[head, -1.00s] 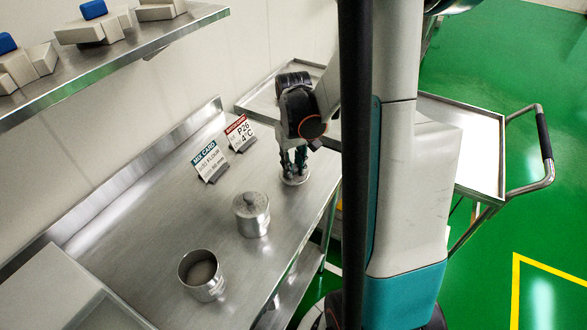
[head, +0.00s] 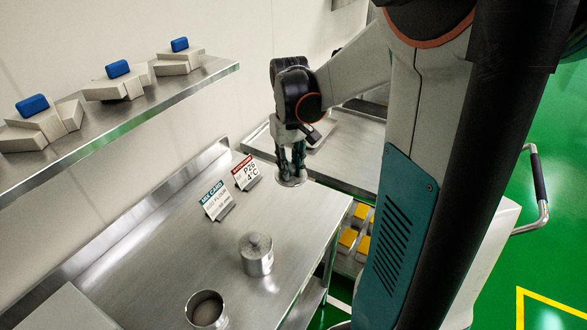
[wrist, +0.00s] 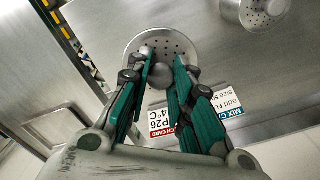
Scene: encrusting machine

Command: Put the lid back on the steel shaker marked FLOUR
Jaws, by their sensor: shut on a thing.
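My gripper (head: 291,172) is shut on the knob of a round steel lid (head: 291,182), which hangs level near the far end of the steel table. In the wrist view the lid (wrist: 135,47) shows its small holes, with the knob between the fingers (wrist: 162,75).
A second steel shaker (head: 256,256) with its lid on stands between the open one and my gripper. Two sign cards (head: 217,201) (head: 246,173) stand left of my gripper. A shelf (head: 150,95) with blue-topped blocks runs along the wall. The table's left middle is clear.

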